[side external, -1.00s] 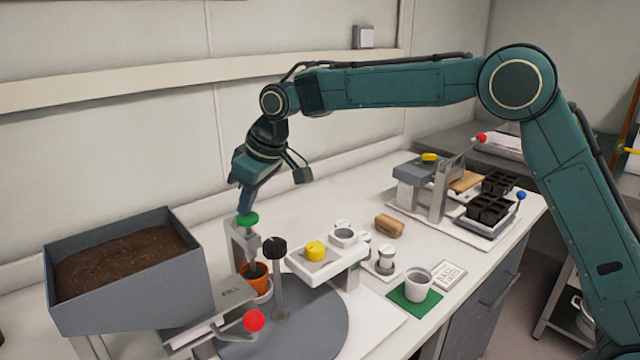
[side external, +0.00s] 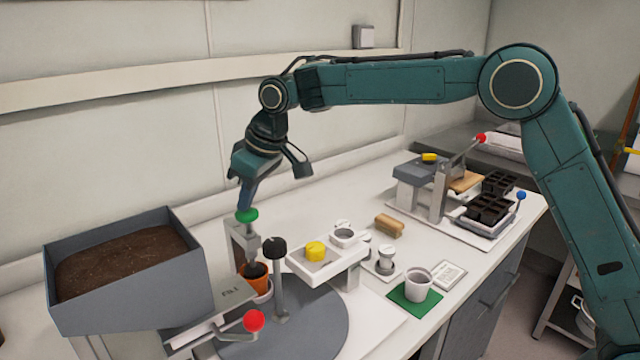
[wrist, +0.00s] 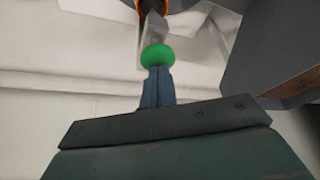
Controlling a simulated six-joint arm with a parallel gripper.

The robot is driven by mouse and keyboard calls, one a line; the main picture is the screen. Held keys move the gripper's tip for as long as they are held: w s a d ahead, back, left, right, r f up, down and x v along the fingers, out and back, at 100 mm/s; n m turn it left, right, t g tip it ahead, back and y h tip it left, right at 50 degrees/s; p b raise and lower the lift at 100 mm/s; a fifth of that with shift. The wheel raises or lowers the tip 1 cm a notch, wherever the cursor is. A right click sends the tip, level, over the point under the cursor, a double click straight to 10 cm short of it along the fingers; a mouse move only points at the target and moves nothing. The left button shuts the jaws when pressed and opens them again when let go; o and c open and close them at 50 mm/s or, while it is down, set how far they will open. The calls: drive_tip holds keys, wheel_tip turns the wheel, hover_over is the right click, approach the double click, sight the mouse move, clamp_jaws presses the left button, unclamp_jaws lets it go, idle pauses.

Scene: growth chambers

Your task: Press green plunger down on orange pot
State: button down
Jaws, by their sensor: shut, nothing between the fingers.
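The green plunger (side external: 247,215) is a round knob on top of a light grey press stand. Whether the press head touches the soil is hard to tell.
A grey soil bin (side external: 125,285) stands left of the press. A red-knobbed lever (side external: 253,320), a black-knobbed post (side external: 279,300) and a white stand with a yellow knob (side external: 316,251) are close by. A pale cup (side external: 418,279) stands on a green mat to the right.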

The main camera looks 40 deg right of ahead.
wheel_tip(320, 180, up, 9)
idle(1.0)
drive_tip(key=s+d+r+m+t, duration=0.1)
drive_tip(key=s+d+r+m, duration=0.1)
drive_tip(key=s+d, duration=0.6)
drive_tip(key=s+d+r+m, duration=0.15)
drive_tip(key=s+d, duration=0.35)
drive_tip(key=s, duration=0.6)
drive_tip(key=s+d+f, duration=0.2)
drive_tip(key=s+f, duration=0.1)
drive_tip(key=s, duration=0.3)
drive_tip(key=s+d+f+m+h, duration=0.1)
drive_tip(key=s+d+f, duration=0.1)
drive_tip(key=s+f, duration=0.2)
drive_tip(key=s+d+f+m+h, duration=0.1)
drive_tip(key=s+d+f, duration=0.1)
drive_tip(key=s, duration=0.8)
drive_tip(key=shift+d+f+t, duration=0.3)
drive_tip(key=shift+d+f, duration=0.1)
drive_tip(key=shift+f, duration=0.3)
